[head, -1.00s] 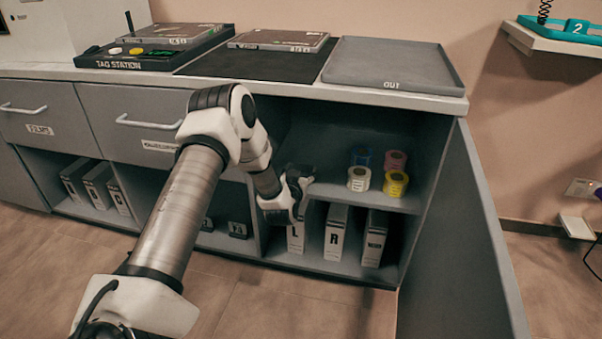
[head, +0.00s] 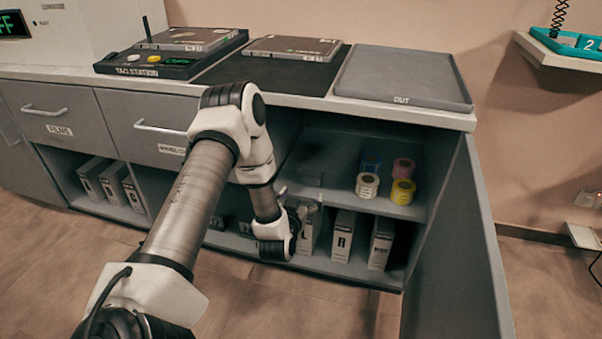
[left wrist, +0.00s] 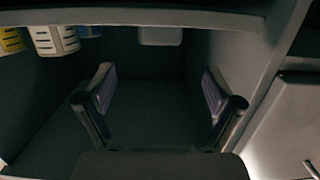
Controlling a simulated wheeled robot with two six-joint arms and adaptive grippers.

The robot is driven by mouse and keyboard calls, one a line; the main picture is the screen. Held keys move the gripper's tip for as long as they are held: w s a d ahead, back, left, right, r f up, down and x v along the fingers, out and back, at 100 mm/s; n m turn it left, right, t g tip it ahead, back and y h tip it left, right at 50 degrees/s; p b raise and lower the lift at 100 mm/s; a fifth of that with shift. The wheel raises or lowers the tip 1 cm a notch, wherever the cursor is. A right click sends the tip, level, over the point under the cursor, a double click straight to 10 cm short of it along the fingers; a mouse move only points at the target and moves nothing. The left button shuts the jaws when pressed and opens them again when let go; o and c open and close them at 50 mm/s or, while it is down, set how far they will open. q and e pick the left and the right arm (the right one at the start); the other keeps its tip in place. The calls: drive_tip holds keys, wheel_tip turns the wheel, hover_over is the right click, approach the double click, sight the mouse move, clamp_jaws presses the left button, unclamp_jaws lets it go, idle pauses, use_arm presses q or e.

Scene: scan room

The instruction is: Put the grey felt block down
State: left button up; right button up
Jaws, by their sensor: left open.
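A small grey block (head: 312,179), which looks like the grey felt block, sits on the cabinet's middle shelf (head: 338,196), left of the tape rolls. It is dim in the head view. In the left wrist view the block (left wrist: 160,36) shows as a pale grey shape near the shelf edge, beyond and apart from my fingers. My left gripper (head: 303,205) is at the front of the open cabinet, near the shelf edge. In the left wrist view its two fingers (left wrist: 160,100) are spread wide with nothing between them. My right gripper is not in view.
Several tape rolls (head: 403,190) stand on the shelf to the right. White binders (head: 343,236) stand in the compartment below. The open cabinet door (head: 462,255) bounds the right side. The OUT tray (head: 400,78) on the countertop is empty.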

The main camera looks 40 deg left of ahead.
use_arm(q)
drive_tip(key=s+d+f+m+g+h, duration=0.3)
drive_tip(key=s+d+f+g+h, duration=0.15)
drive_tip(key=d+f, duration=0.6)
drive_tip(key=s+d+f+g+h, duration=0.1)
drive_tip(key=s+d+f+g, duration=0.1)
drive_tip(key=s, duration=0.6)
drive_tip(key=s+d+f+m+g+h, duration=0.1)
drive_tip(key=s+d+f+g, duration=0.1)
drive_tip(key=s+d+g, duration=0.2)
drive_tip(key=s+d+f+m+g+h, duration=0.1)
drive_tip(key=s+d+g, duration=0.3)
drive_tip(key=s+d, duration=0.4)
drive_tip(key=s+f, duration=0.1)
drive_tip(key=s, duration=0.4)
drive_tip(key=shift+d+f, duration=0.15)
